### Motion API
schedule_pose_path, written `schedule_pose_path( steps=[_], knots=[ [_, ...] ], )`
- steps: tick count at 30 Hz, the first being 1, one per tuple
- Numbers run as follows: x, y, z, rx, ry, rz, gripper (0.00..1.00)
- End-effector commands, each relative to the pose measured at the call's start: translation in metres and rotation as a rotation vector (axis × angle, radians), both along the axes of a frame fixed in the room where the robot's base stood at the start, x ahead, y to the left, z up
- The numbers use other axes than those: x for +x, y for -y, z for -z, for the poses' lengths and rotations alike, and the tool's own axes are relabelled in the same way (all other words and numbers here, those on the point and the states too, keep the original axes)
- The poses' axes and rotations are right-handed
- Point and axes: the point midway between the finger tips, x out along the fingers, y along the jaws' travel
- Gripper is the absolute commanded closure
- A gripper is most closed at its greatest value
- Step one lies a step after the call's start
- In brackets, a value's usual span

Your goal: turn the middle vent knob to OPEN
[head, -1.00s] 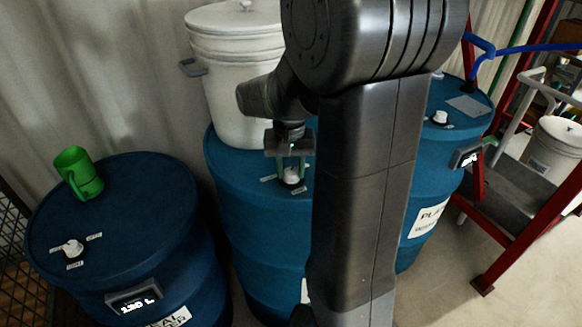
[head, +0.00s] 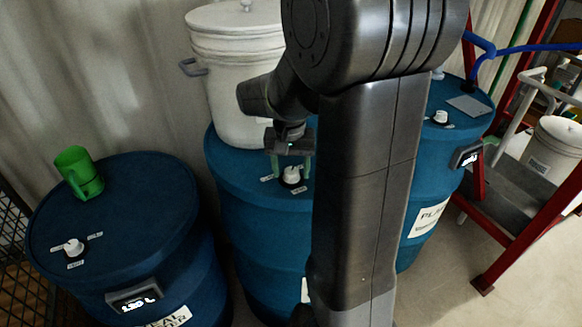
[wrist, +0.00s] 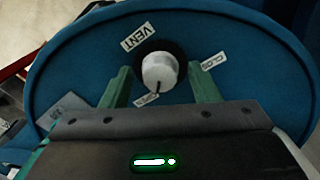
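The middle vent knob (head: 291,175) is a small white knob on the lid of the middle blue drum (head: 240,215). In the wrist view the knob (wrist: 160,69) has a dark pointer line at its lower edge, toward the OPEN label (wrist: 146,100) but slightly to its right. The VENT label (wrist: 138,37) is upper left and the CLOSE label (wrist: 213,62) is on the right. My gripper (head: 291,168) is open above the knob. In the wrist view its green fingers (wrist: 162,78) are on either side, with visible gaps from the knob.
A white lidded bucket (head: 240,75) stands on the middle drum behind my gripper. The left drum (head: 130,225) carries a green cup (head: 78,173) and another knob (head: 73,247). The right drum (head: 415,165) has its own knob (head: 440,117). A red frame (head: 530,230) stands at the right.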

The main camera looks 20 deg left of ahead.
Motion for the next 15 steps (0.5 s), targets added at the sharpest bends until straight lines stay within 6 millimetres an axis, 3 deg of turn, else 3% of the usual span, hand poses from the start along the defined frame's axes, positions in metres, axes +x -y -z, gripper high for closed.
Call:
schedule_pose_path(
  steps=[8,15],
  knots=[
    [0.0,-0.001,-0.014,0.003,0.001,0.0,0.44],
    [0.0,-0.003,-0.066,0.005,0.005,-0.001,0.44]
  ],
)
